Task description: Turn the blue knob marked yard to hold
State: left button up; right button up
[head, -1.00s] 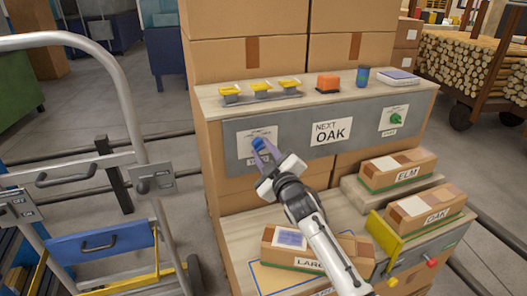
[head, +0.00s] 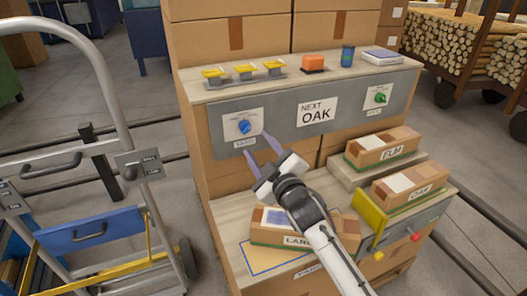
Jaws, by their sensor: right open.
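The blue knob (head: 244,127) sits on a white plate marked YARD at the left of the grey panel (head: 290,112). Its pointer looks tilted, but the small words around it are too small to read. My right gripper (head: 258,146) is open and empty, just below and right of the knob. Its two bluish fingers are apart from the knob, and nothing covers the knob. My left gripper is not in view.
A green knob (head: 380,97) is on the panel's right, beside a NEXT OAK sign (head: 317,112). Yellow-topped holders (head: 244,72), an orange block (head: 314,63) and a blue cup (head: 347,55) stand above. Boxes marked ELM (head: 382,149) and OAK (head: 410,183) sit right; a cart (head: 92,229) stands left.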

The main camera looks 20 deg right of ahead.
jog(key=s, duration=0.2)
jog(key=shift+s, duration=0.4)
jog(key=s+d+f+m+g+h, duration=0.15)
jog(key=s+f+m+g, duration=0.5)
jog(key=s+f, duration=0.9)
jog(key=s+a+f+g+y, duration=0.15)
jog(key=s+g, duration=0.65)
jog(key=s, duration=1.4)
jog(key=w+a+f+t+y+p, duration=0.1)
jog(key=w+a+f+t, duration=0.3)
jog(key=f, duration=0.5)
jog(key=shift+w+a+f+t+y+p, duration=0.3)
jog(key=shift+a+t+y, duration=0.25)
jog(key=shift+a, duration=0.4)
jog(key=shift+m, duration=0.25)
